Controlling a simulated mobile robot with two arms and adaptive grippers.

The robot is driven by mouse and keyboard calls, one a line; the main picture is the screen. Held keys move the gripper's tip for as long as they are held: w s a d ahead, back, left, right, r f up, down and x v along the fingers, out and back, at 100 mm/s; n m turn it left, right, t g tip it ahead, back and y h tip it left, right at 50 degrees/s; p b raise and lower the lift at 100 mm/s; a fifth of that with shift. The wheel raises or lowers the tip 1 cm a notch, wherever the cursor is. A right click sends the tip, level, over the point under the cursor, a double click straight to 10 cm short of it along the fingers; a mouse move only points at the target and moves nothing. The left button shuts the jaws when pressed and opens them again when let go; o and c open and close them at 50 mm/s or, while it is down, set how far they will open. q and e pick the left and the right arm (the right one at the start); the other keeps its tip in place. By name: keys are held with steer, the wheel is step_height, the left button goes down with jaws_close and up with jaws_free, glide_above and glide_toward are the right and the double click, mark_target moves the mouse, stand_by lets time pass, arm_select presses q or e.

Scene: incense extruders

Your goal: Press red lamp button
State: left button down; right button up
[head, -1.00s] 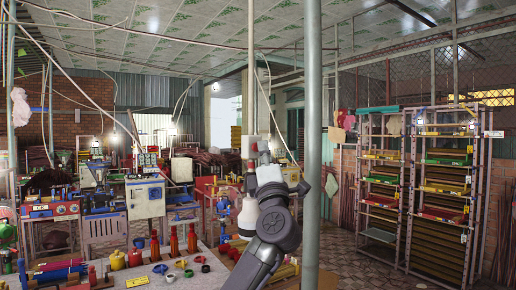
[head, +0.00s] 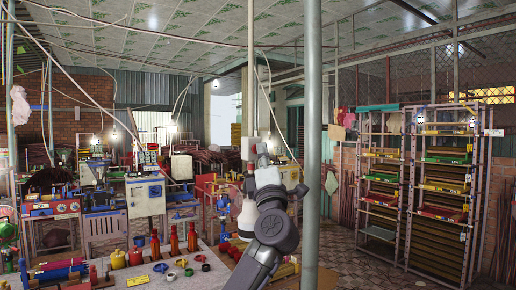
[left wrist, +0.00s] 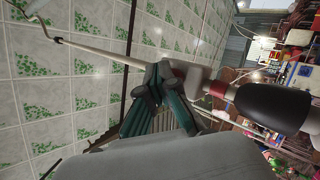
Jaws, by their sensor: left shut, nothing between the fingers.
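A pale box (head: 251,148) sits on a vertical white pole (head: 251,70) in the middle of the head view. Below it hang a dark reddish neck and a white lamp shade (head: 246,220). I cannot make out a red button for sure. My left gripper (head: 261,147) is shut and empty, raised at the box and partly overlapping it. In the left wrist view its teal fingers (left wrist: 163,78) are together against the pole and pale fitting, touching or very close. A red band (left wrist: 218,90) and a dark rounded part (left wrist: 272,104) lie just to their right. My right gripper is not in view.
A grey post (head: 312,120) stands close to the right of my left arm. A table (head: 215,262) with bottles and small rings is at the lower left, machines behind it. Shelving racks (head: 410,205) stand at the right. The tiled floor before them is clear.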

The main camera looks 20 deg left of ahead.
arm_select(q)
steer(key=shift+s, duration=0.15)
steer(key=shift+d, duration=0.1)
steer(key=s+d+p, duration=0.1)
steer(key=d, duration=0.1)
steer(key=s+d+p, duration=0.2)
steer(key=shift+s+d, duration=0.3)
steer(key=shift+d, duration=0.1)
steer(key=shift+f, duration=0.1)
stand_by(0.3)
